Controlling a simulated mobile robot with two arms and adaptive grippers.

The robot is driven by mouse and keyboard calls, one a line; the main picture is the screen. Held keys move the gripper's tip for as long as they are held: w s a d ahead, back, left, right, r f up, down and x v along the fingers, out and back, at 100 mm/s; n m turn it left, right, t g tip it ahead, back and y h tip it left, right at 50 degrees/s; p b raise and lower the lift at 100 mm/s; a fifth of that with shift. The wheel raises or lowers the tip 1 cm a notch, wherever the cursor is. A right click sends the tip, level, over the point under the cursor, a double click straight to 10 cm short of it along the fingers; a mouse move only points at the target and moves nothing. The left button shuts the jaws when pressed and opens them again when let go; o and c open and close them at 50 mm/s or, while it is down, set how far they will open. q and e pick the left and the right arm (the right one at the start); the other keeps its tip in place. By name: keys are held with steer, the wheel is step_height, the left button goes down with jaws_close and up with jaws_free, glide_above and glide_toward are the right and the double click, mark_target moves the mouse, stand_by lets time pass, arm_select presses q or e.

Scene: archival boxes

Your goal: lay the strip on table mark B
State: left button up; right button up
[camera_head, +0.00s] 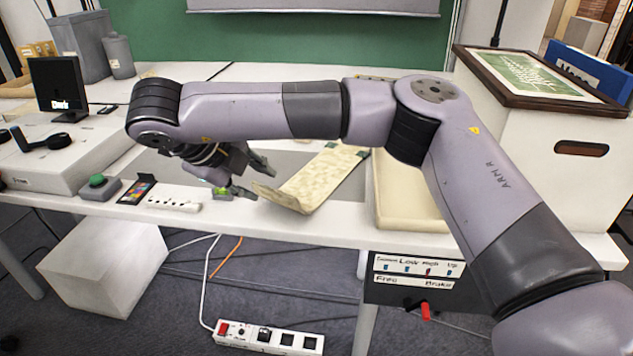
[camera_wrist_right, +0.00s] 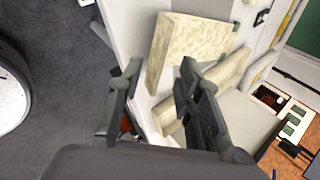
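The strip (camera_head: 325,178) is a pale beige, mottled length lying aslant near the table's front edge, its near end turned up. My right gripper (camera_head: 262,180) is just left of that near end, with its fingers apart. In the right wrist view my gripper (camera_wrist_right: 160,68) is open, and a mottled beige piece (camera_wrist_right: 195,45), seemingly the strip, shows beyond the fingertips. I cannot tell whether a finger touches it. My right forearm hides part of the table. I cannot make out mark B. My left gripper is not in view.
A beige tray (camera_head: 408,207) lies right of the strip. A white box with a framed picture (camera_head: 540,80) stands at the right. A power strip (camera_head: 174,204), colour card (camera_head: 137,191) and green button (camera_head: 97,181) sit left of the gripper. A small green item (camera_head: 222,193) is below it.

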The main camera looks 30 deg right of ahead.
mark_target(268, 194)
steer(key=x, duration=0.4)
steer(key=shift+w+d+f, duration=0.1)
steer(key=shift+f, duration=0.25)
steer(key=shift+a+b+x, duration=0.2)
steer(key=shift+b+x, duration=0.1)
steer(key=shift+x, duration=1.05)
steer(key=shift+a+b+x, duration=0.15)
steer(key=shift+b+x, duration=0.1)
steer(key=shift+x, duration=1.05)
steer(key=shift+w+f, duration=0.1)
steer(key=shift+f, duration=0.05)
steer(key=shift+c, duration=0.2)
jaws_close()
